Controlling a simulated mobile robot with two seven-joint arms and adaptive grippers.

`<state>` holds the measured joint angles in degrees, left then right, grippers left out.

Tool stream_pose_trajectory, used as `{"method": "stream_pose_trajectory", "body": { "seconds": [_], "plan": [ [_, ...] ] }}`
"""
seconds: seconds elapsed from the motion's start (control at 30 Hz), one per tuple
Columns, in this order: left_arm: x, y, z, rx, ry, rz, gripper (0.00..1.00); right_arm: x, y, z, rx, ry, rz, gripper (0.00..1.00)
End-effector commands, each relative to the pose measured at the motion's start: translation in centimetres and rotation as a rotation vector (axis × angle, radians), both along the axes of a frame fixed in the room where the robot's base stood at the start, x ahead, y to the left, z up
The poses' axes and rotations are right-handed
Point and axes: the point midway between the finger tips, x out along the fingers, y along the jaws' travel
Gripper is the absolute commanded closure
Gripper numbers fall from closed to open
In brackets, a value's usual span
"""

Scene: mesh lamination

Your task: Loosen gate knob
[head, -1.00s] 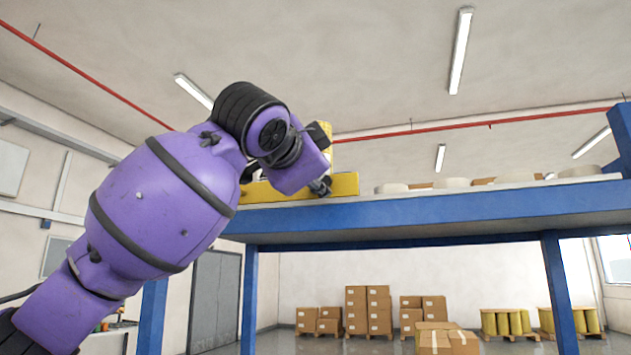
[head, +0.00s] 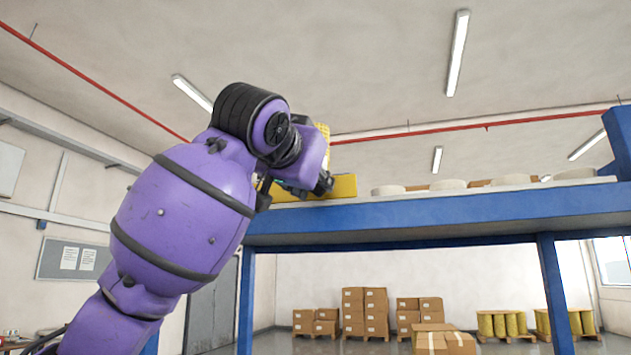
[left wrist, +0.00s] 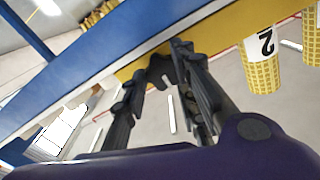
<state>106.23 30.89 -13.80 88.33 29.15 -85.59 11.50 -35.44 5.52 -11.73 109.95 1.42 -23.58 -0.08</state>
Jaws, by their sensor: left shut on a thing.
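The gate shows as a yellow bar (head: 343,186) on the blue machine frame in the head view, partly behind my wrist. In the left wrist view the yellow gate (left wrist: 208,34) runs along the blue beam. A dark knob (left wrist: 159,66) sits at its edge, between my fingertips. My left gripper (left wrist: 160,68) is shut on this knob. In the head view the left gripper (head: 322,187) is small beside the yellow bar, and its grip is hidden by the wrist. My right gripper is in neither view.
A blue beam (head: 450,216) with a pale top runs to the right and carries white rolls (head: 448,185). Blue legs (head: 556,290) stand below it. Yellow mesh cylinders (left wrist: 262,65), one marked 2, are beside the gate. Stacked boxes (head: 365,310) are far behind.

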Motion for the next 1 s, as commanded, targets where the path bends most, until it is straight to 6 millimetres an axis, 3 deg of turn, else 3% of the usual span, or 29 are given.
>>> {"method": "stream_pose_trajectory", "body": {
  "seconds": [0.03, 0.53, 0.57, 0.63, 1.0],
  "plan": [
    [0.63, -0.16, -1.23, 0.0, 0.029, 0.001, 0.99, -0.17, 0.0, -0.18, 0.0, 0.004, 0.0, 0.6],
    [0.63, -0.08, -1.17, -0.018, 0.034, 0.002, 0.99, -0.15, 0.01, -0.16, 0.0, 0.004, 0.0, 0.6],
    [0.64, -0.07, -1.17, -0.018, 0.035, 0.003, 0.72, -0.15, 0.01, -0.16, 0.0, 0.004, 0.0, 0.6],
    [0.64, -0.05, -1.17, -0.017, 0.035, 0.003, 0.63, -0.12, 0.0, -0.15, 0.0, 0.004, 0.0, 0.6],
    [-0.01, 0.17, -0.46, -0.02, 0.021, 0.003, 0.61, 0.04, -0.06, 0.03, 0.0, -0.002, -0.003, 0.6]
  ]
}}
